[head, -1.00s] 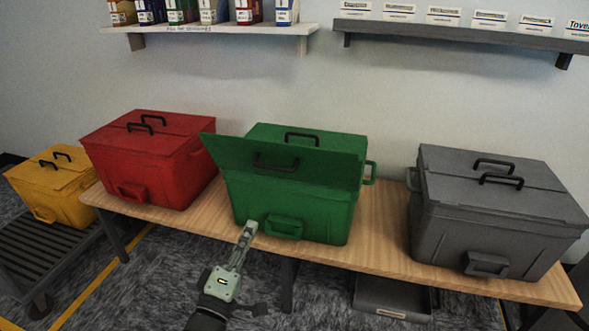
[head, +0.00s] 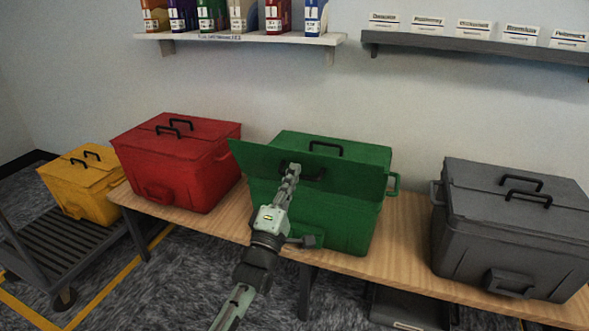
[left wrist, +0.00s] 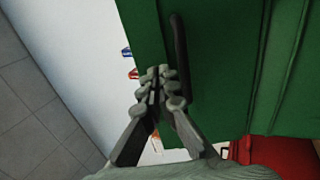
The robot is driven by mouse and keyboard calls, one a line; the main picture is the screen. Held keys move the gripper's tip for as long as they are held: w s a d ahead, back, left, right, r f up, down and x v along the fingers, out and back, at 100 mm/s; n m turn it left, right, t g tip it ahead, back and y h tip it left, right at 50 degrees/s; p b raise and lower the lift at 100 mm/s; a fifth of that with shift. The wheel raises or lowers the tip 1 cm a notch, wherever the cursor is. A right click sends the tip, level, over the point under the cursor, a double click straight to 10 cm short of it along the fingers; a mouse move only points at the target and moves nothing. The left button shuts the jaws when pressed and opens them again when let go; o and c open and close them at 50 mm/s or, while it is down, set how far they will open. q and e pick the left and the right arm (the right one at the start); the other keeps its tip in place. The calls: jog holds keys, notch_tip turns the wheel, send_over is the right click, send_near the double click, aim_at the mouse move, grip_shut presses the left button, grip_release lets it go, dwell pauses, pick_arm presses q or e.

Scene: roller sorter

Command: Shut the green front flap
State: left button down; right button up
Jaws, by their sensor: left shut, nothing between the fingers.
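The green box (head: 345,232) stands on the wooden table in the middle of the head view. Its green front flap (head: 350,184) is tilted up and open, with a dark handle on it partly hidden by my gripper. The back half of its lid lies flat, with its own handle. My left gripper (head: 294,170) is shut and empty, in front of the flap near its handle. In the left wrist view my fingertips (left wrist: 162,75) are beside the dark handle (left wrist: 180,55) on the green flap (left wrist: 215,60); I cannot tell whether they touch. My right gripper is not in view.
A red box (head: 178,170) stands left of the green one and a grey box (head: 510,235) right, both with lids shut. A yellow box (head: 82,190) sits on a slatted cart (head: 45,250). Shelves (head: 240,38) hang on the wall behind. Bare table (head: 408,240) lies between green and grey.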

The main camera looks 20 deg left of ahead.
pick_arm(q)
jog(key=shift+w+r, duration=0.25)
jog(key=shift+w, duration=0.35)
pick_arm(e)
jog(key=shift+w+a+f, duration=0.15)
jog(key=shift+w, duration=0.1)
pick_arm(q)
jog(key=shift+r, duration=0.1)
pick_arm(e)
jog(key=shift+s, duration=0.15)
